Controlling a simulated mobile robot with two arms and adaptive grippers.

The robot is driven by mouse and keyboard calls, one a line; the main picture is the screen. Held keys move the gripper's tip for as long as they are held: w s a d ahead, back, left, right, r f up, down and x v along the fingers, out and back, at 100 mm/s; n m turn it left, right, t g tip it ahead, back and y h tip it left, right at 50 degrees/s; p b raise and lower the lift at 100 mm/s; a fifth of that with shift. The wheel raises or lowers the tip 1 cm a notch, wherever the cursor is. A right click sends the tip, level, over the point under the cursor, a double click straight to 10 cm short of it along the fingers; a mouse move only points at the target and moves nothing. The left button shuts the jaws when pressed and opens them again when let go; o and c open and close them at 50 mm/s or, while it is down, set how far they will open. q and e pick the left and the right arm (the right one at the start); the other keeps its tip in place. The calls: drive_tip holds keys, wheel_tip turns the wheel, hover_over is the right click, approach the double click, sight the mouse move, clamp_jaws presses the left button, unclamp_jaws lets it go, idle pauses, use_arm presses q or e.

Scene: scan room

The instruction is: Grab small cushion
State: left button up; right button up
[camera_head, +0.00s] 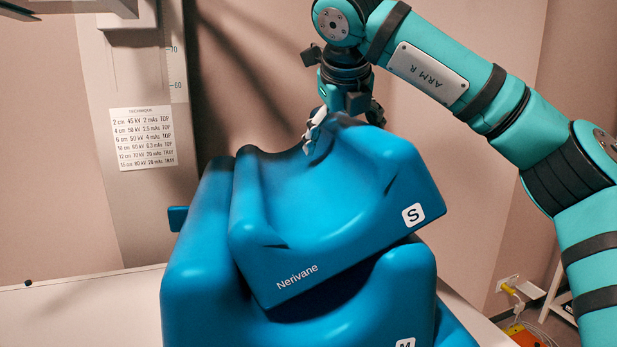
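The small cushion (325,225) is blue, with a hollow in its top, a white "S" label and the word "Nerivane". It lies tilted over the medium cushion (385,300), a larger blue one whose "M" label is cut off by the lower edge; its right side is higher than its left. My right gripper (340,125) is at the small cushion's far rim. One fingertip lies inside the hollow and the other side is partly hidden behind the rim, so it appears shut on that rim. My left gripper is not in view.
The cushions stand on a pale table (75,310), with another blue piece under them. A grey column with a scale and a technique chart (143,137) stands behind left. Yellow-plugged cables (512,292) and an orange object lie low on the right.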

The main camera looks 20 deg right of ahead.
drive_tip(key=c, duration=1.8)
